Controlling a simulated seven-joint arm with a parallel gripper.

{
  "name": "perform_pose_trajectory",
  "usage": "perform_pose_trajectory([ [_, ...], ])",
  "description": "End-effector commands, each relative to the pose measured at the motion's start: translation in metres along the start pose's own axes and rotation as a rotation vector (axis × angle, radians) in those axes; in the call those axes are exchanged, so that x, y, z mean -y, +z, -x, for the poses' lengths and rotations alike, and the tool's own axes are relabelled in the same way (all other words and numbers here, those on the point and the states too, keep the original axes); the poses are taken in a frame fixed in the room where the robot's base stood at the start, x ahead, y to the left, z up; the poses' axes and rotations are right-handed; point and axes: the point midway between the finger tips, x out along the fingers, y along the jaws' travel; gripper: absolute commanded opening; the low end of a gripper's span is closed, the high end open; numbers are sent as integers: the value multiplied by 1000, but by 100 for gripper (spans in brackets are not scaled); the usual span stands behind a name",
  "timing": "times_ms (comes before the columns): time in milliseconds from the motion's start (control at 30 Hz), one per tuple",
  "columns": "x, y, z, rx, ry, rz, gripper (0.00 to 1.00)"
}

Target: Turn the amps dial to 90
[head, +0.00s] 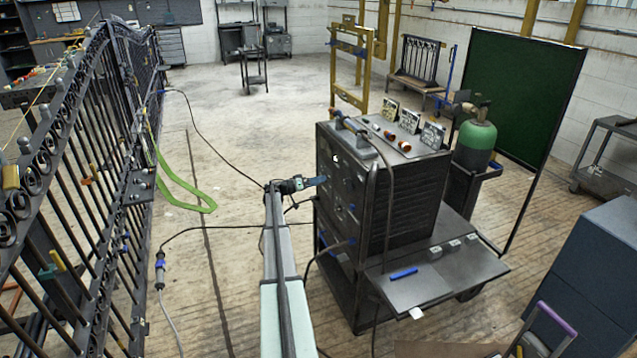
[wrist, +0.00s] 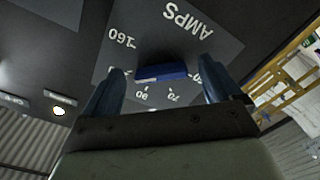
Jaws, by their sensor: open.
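The amps dial shows in the wrist view as a blue bar-shaped knob (wrist: 162,72) on a dark grey scale plate (wrist: 150,35) marked AMPS. The lettering appears upside down; 160 is at the upper left, with 90 and 70 below the knob. The bar lies nearly level in the picture; I cannot tell which number it points at. My gripper (wrist: 161,75) is open, one blue-grey finger on each side of the knob, with visible gaps. In the head view my gripper (head: 318,182) is at the front panel of the black welding machine (head: 410,205); the dial is not clear there.
A lit button (wrist: 58,110) is on the panel left of the dial in the wrist view. A hose (head: 388,200) hangs over the machine's near corner. A fold-out shelf (head: 430,275) with a blue marker is at lower right. An iron gate (head: 70,190) stands at left.

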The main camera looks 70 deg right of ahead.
Motion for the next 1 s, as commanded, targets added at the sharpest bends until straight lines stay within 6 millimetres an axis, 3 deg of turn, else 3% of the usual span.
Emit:
perform_pose_trajectory([
  [467,0,0,-12,0,0,0,92],
  [1000,0,0,-11,0,0,0,42],
])
